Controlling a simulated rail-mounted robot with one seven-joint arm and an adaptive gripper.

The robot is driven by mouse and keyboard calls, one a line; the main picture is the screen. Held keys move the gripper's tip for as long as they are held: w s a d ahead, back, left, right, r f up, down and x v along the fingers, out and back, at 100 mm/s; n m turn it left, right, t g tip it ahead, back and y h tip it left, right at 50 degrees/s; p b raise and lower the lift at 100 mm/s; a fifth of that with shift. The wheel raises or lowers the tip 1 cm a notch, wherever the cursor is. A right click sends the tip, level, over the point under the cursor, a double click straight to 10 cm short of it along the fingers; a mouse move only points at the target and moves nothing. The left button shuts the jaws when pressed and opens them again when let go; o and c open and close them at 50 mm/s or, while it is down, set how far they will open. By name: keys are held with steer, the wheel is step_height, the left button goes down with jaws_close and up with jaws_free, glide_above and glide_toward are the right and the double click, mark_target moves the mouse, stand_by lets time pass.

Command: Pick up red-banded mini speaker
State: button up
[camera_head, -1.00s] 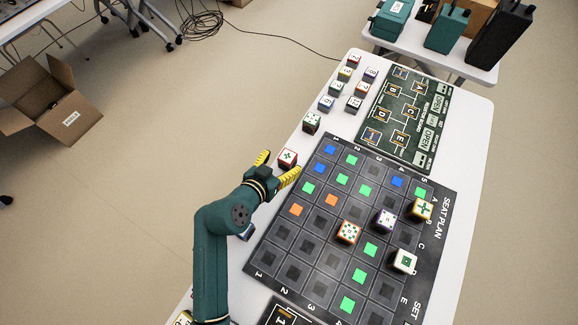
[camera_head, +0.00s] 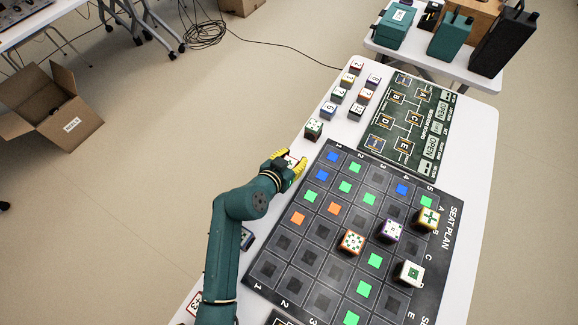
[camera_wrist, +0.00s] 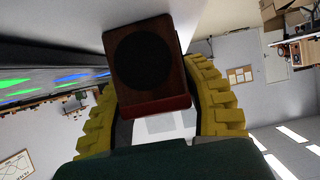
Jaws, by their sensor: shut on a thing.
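The red-banded mini speaker (camera_wrist: 146,58) fills the middle of the wrist view. It shows a dark wooden face with a round black grille and a red band along its lower edge. My gripper (camera_head: 290,162) has yellow ridged fingers, one on each side of the speaker, and is shut on it. In the head view the fingers hide most of the speaker, and only a bit of its pale top shows between them. My gripper is at the table's left edge, left of the seat plan board (camera_head: 335,262). I cannot tell whether the speaker touches the table.
A green-banded cube (camera_head: 313,130) stands just beyond my gripper. Several small numbered cubes (camera_head: 338,94) stand farther back. Several cubes, including an orange-edged one (camera_head: 351,241), sit on the seat plan. A dark diagram board (camera_head: 402,118) lies at the back right.

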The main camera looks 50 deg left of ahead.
steer(key=shift+c, duration=1.3)
